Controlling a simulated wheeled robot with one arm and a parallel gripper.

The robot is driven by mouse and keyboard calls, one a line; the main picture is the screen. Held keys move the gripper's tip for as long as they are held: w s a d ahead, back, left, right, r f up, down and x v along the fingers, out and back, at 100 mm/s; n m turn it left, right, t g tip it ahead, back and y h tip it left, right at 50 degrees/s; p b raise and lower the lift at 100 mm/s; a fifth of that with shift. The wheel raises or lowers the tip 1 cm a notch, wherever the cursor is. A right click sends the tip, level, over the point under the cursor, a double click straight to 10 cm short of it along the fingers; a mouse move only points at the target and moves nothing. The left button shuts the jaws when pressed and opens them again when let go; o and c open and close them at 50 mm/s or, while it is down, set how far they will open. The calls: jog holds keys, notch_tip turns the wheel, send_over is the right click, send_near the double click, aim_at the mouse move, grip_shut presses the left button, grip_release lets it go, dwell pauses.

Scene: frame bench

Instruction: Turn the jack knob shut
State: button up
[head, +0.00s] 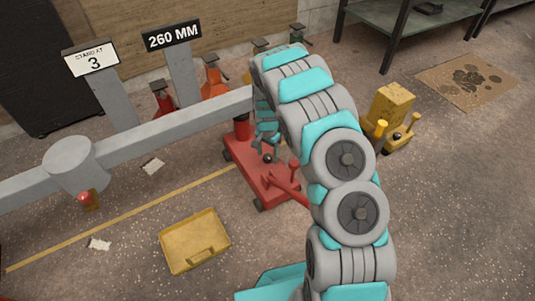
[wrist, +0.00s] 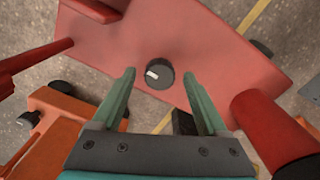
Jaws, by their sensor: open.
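The red floor jack (head: 262,182) stands under the grey frame beam, and its red body (wrist: 225,45) fills the top of the wrist view. Its round black knob (wrist: 159,74) has a white mark on its left part; the knob also shows in the head view (head: 267,158). My gripper (wrist: 159,72) is open, with one teal finger on each side of the knob and a visible gap on both sides. In the head view my gripper (head: 266,145) is partly hidden by my arm, just above the jack. I cannot tell its exact height over the knob.
The grey beam (head: 165,135) runs close to my arm. A red post (wrist: 268,115) rises right of my fingers. An orange machine (wrist: 55,125) lies lower left in the wrist view. A yellow tray (head: 195,240) and a yellow jack (head: 388,115) stand on the floor.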

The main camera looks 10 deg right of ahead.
notch_tip(320, 180, up, 7)
jog(key=shift+p, duration=0.4)
jog(key=shift+r, duration=0.4)
jog(key=shift+r, duration=0.2)
notch_tip(320, 180, up, 13)
jog(key=n+p, duration=0.2)
jog(key=p, duration=0.1)
send_over(268, 156)
jog(key=s+d, duration=0.2)
jog(key=s, duration=0.5)
jog(key=s+r+n+p, duration=0.1)
jog(key=s+r+p, duration=0.1)
jog(key=s+r, duration=0.8)
jog(key=s+a+r+n+g+p, duration=0.1)
jog(key=s+r, duration=0.5)
jog(key=s, duration=0.7)
jog(key=s+a+r+n+p, duration=0.2)
jog(key=s+r+n, duration=0.3)
jog(key=s, duration=0.8)
jog(key=shift+s+r+g+p, duration=0.4)
jog(key=shift+r+p, duration=0.1)
jog(key=shift+p, duration=0.4)
